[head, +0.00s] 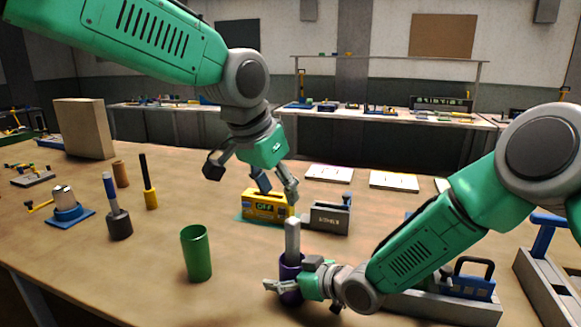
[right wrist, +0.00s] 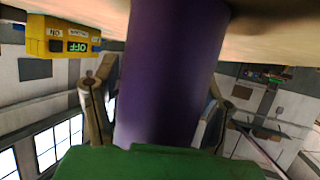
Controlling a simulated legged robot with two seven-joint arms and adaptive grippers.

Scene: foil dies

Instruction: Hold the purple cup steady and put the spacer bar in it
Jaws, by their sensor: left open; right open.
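The purple cup (head: 290,272) stands on the table at the front centre. A grey bar, the spacer bar (head: 292,238), stands upright out of its mouth, its lower end hidden by the cup. My right gripper (head: 302,286) is open, low around the cup. In the right wrist view the cup (right wrist: 172,70) fills the space between the two fingers; I cannot tell whether they touch it. My left gripper (head: 252,184) is open and empty, above and left of the bar's top, clear of it.
A green cup (head: 196,253) stands left of the purple cup. A yellow box marked OFF (head: 266,207) and a grey block (head: 329,217) stand behind. Several holders and posts stand at left; grey and blue fixtures (head: 450,290) lie at right. The front left table is clear.

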